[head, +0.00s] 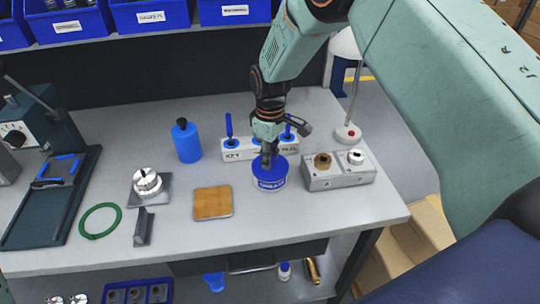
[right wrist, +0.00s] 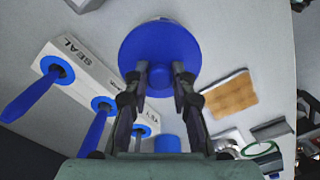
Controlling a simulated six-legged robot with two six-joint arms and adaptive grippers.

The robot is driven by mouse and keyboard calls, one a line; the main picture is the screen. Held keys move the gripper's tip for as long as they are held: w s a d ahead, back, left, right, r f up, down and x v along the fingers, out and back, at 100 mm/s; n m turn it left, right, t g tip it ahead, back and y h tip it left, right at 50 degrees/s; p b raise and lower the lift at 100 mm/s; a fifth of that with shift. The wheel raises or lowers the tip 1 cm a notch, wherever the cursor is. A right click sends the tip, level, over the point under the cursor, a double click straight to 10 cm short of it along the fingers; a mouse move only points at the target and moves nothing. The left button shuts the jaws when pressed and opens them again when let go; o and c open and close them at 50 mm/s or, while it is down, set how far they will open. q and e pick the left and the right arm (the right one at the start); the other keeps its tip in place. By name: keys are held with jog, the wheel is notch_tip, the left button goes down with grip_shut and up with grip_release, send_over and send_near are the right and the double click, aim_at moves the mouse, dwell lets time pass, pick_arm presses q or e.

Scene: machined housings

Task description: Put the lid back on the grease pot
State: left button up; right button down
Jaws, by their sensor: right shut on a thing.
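The grease pot (head: 270,184) is a short round pot with a blue and white label, standing on the grey bench. Its blue lid (head: 279,163) is at the top of the pot, roughly level; I cannot tell whether it is fully seated. My right gripper (head: 267,158) comes from above and is shut on the lid's knob. In the right wrist view the fingers (right wrist: 158,85) stand either side of the knob, and the blue lid (right wrist: 160,45) hides nearly all of the pot. My left gripper is not in view.
A white rack (head: 236,153) with blue-handled tools stands close behind the pot. A metal block (head: 338,179) with two knobs is to the right, a tan pad (head: 213,203) to the left. A blue bottle (head: 187,142) stands behind left.

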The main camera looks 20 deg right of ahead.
jog(key=shift+s+r+p, duration=0.1)
jog(key=shift+p, duration=0.2)
dwell(0.6)
jog(key=shift+f, duration=0.2)
dwell(0.8)
jog(key=shift+p, duration=0.3)
dwell(0.5)
jog(key=c, duration=1)
grip_release()
jog(key=shift+c, duration=0.2)
jog(key=shift+o, duration=0.2)
jog(key=o, duration=0.4)
